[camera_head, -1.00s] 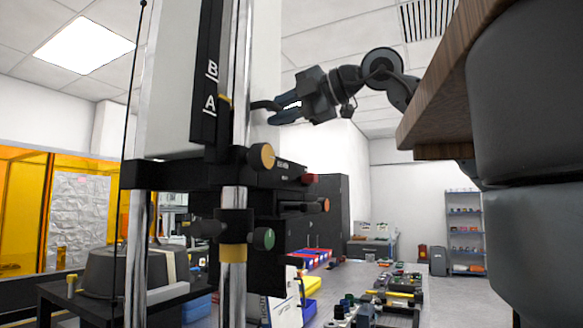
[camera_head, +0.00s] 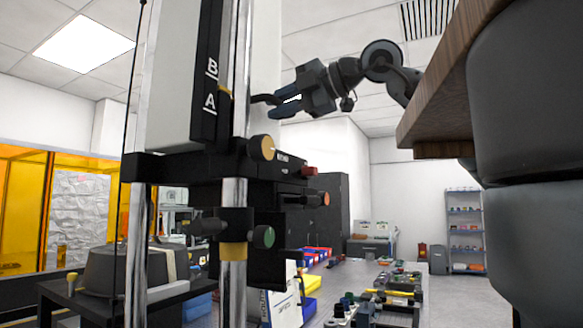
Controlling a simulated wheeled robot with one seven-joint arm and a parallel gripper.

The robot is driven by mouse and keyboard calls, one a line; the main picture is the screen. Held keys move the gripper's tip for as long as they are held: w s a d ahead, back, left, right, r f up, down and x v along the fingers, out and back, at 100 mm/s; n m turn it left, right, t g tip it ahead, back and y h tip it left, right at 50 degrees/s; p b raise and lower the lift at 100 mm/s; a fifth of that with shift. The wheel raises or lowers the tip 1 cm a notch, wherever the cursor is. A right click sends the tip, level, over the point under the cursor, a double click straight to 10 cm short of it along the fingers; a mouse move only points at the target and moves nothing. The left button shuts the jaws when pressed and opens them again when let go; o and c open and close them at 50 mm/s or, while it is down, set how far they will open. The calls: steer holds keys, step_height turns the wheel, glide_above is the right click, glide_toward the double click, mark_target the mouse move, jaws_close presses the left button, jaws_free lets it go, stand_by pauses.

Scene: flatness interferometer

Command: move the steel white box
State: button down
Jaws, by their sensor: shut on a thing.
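The steel white box (camera_head: 166,80) is a tall pale body at the upper left. A black strip marked A and B and bright steel rods stand in front of it. My gripper (camera_head: 262,106) comes in from the right, with dark blue-grey fingers at the box's right edge. It is shut on the box there; the exact contact is small and partly hidden behind the rod. The box's top is out of frame. Its lower end is hidden by a black carriage (camera_head: 222,167).
Yellow, red and green knobs stick out from the carriage. A wooden tabletop edge (camera_head: 432,110) overhangs at the right, near my arm. Below, a bench (camera_head: 345,275) holds several small parts and coloured bins. A grey cabinet (camera_head: 328,205) and a shelf (camera_head: 465,232) stand behind.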

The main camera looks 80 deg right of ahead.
steer(key=shift+r, duration=0.55)
steer(key=c, duration=1.2)
jaws_free()
steer(key=shift+o, duration=0.2)
steer(key=shift+f, duration=0.1)
